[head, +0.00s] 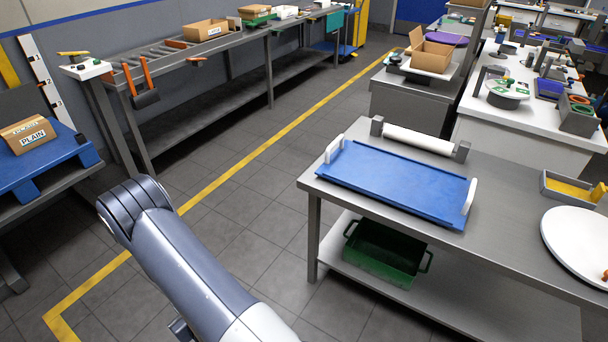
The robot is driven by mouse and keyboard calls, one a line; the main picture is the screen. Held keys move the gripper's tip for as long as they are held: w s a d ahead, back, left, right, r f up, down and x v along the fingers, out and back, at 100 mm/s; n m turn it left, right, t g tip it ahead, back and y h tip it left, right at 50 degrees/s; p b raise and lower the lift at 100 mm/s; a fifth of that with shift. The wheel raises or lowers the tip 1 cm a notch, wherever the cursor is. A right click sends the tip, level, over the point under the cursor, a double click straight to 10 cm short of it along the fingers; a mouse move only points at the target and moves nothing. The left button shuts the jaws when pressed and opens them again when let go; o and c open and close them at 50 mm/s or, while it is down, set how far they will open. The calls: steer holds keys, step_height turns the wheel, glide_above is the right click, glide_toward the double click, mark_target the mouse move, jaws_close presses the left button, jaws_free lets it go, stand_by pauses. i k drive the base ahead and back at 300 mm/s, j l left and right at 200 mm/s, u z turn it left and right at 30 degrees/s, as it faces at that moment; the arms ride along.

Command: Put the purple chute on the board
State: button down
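A flat purple piece (447,39) lies at the back, beside an open cardboard box on a grey cabinet. It is small and far off, so I cannot tell whether it is the purple chute. A blue board-like tray (395,180) with white end handles lies on the steel table at the right; its top is bare. I cannot tell whether it is the board of the task. My arm reaches up from the bottom over the floor, left of this table. My gripper is not in view.
The steel table (520,225) also bears a white roller (418,140), a white round plate (580,243) and a grey tray with yellow content (568,190). A green crate (383,255) stands on its lower shelf. Tiled floor is free between this table and the long bench (205,50).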

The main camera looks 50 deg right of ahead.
mark_target(386, 174)
steer(key=k+z, duration=0.1)
steer(key=z, duration=0.3)
steer(key=k+z, duration=0.1)
steer(key=z, duration=0.25)
steer(key=k+z, duration=0.1)
steer(key=z, duration=0.3)
steer(key=k+z, duration=0.15)
steer(key=z, duration=0.25)
